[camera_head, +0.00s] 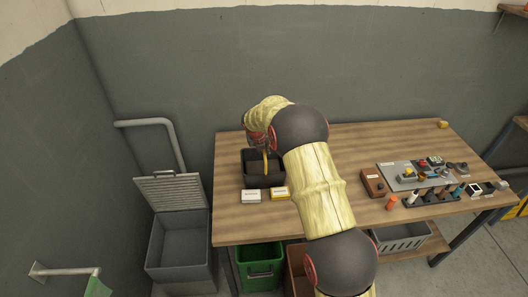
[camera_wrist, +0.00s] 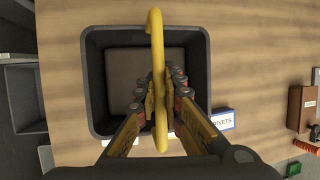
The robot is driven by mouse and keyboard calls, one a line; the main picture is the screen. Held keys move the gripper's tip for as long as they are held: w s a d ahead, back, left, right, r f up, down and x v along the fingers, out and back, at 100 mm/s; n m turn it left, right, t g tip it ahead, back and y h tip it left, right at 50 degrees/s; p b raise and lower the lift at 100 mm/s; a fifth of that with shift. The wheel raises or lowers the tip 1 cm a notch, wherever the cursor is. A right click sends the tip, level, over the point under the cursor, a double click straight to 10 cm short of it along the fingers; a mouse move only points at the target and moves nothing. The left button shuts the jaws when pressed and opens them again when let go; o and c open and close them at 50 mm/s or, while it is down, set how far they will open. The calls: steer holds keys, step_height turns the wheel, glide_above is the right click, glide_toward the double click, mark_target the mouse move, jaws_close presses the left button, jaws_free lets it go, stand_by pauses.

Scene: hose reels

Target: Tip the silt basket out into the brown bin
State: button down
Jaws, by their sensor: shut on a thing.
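The silt basket is a dark grey open box (camera_head: 263,181) with a yellow bail handle, at the left part of the table. In the wrist view the basket (camera_wrist: 97,85) shows a flat brown layer inside. My gripper (camera_wrist: 160,85) is over the basket, its fingers shut on the yellow handle (camera_wrist: 156,40). I cannot tell whether the basket touches the table. A brown bin (camera_head: 296,268) stands below the table's front edge, partly hidden by my arm.
A green bin (camera_head: 260,270) stands left of the brown one, and a grey bin with a raised lid (camera_head: 178,245) stands left of the table. Two small labelled boxes (camera_head: 280,193) sit just in front of the basket. Tools and a panel (camera_head: 410,175) fill the table's right.

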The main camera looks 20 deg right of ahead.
steer(key=shift+r, duration=0.1)
steer(key=c, duration=1.9)
jaws_free()
